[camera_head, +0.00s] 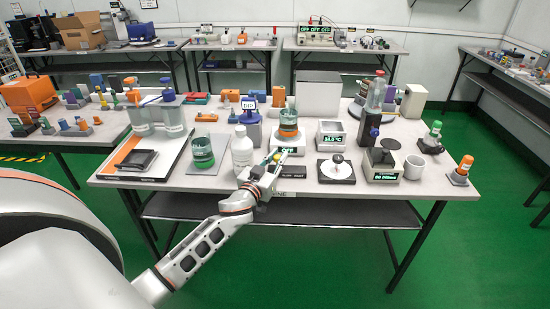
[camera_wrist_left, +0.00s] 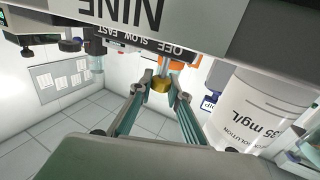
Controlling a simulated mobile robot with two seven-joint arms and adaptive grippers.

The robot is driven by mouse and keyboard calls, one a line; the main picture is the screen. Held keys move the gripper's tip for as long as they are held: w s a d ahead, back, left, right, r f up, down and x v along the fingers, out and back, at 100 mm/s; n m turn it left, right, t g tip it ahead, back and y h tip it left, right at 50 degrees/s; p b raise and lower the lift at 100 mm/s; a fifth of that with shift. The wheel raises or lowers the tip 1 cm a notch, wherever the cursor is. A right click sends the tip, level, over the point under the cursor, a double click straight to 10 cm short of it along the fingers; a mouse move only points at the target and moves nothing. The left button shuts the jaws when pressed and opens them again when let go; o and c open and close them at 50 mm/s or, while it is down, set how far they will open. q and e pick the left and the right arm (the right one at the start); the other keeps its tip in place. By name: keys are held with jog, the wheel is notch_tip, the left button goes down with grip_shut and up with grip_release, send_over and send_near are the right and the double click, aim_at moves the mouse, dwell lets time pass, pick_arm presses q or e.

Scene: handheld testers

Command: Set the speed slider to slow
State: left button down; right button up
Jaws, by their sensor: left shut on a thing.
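The tester (camera_head: 288,152) at the front middle of the table has a lit display that reads OFF. A dark strip (camera_head: 290,175) at the front edge carries the speed words; in the left wrist view the strip (camera_wrist_left: 140,44) reads OFF, SLOW, FAST upside down. A yellow knob (camera_wrist_left: 161,87) sits near the OFF end of these words. My left gripper (camera_head: 267,170) is at the tester's front left, its fingers (camera_wrist_left: 165,87) shut on the knob. My right gripper is out of view.
A white solution bottle (camera_head: 242,152) stands close to the left of my left gripper; it is large in the left wrist view (camera_wrist_left: 255,105). A green beaker (camera_head: 202,153) is farther left. A small device with a white top (camera_head: 336,168) stands to the right.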

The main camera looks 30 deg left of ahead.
pick_arm(q)
jog(key=w+d, duration=0.1)
jog(key=d, duration=0.1)
jog(key=shift+w+d, duration=0.4)
jog(key=c, duration=1.9)
grip_release()
jog(key=shift+s, duration=0.15)
jog(key=s, duration=0.4)
jog(key=s+d, duration=0.1)
jog(key=s, duration=0.6)
jog(key=shift+s+d, duration=0.35)
jog(key=shift+d, duration=0.05)
